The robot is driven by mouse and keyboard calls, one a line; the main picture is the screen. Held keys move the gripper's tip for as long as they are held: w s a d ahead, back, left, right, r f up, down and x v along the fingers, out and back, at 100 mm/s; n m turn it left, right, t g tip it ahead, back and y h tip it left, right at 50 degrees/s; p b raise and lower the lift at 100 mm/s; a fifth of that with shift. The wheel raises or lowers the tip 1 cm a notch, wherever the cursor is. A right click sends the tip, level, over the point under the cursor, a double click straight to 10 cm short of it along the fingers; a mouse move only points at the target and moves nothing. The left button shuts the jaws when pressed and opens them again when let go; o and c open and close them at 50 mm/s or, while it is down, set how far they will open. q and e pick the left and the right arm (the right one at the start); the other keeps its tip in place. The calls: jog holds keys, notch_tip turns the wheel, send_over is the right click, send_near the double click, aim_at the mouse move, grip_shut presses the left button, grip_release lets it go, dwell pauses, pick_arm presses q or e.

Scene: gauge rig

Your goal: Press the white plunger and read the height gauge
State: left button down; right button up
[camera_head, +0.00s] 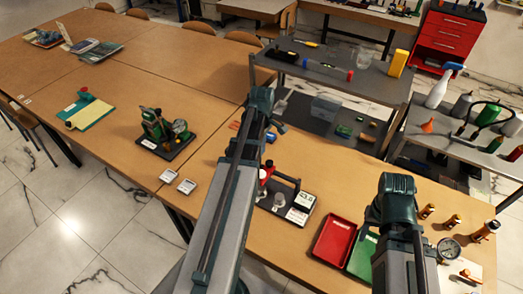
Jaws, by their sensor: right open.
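A small green stand with a round dial (180,127) sits on a black base on the left table. A black tray holder (285,200) at the table's middle carries a red part, a whitish cup-like piece and a white block with dark figures (303,200), too small to read. I cannot tell which piece is the white plunger. A second round dial gauge (449,249) stands at the right among brass parts.
A red tray (334,239) and a green tray (362,256) lie beside my right arm. Two small white-faced squares (187,186) lie near the table's front edge. A grey shelf (340,75) and bottles stand behind.

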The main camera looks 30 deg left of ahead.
aim_at(261, 175)
pick_arm(q)
notch_tip(261, 175, down, 12)
jog(key=b, duration=1.1)
jog(key=shift+r, duration=0.1)
notch_tip(261, 175, down, 3)
jog(key=shift+r+b, duration=0.2)
jog(key=shift+b, duration=1.05)
jog(key=shift+s+d+r, duration=0.15)
jog(key=shift+s+r, duration=0.05)
jog(key=shift+s, duration=0.05)
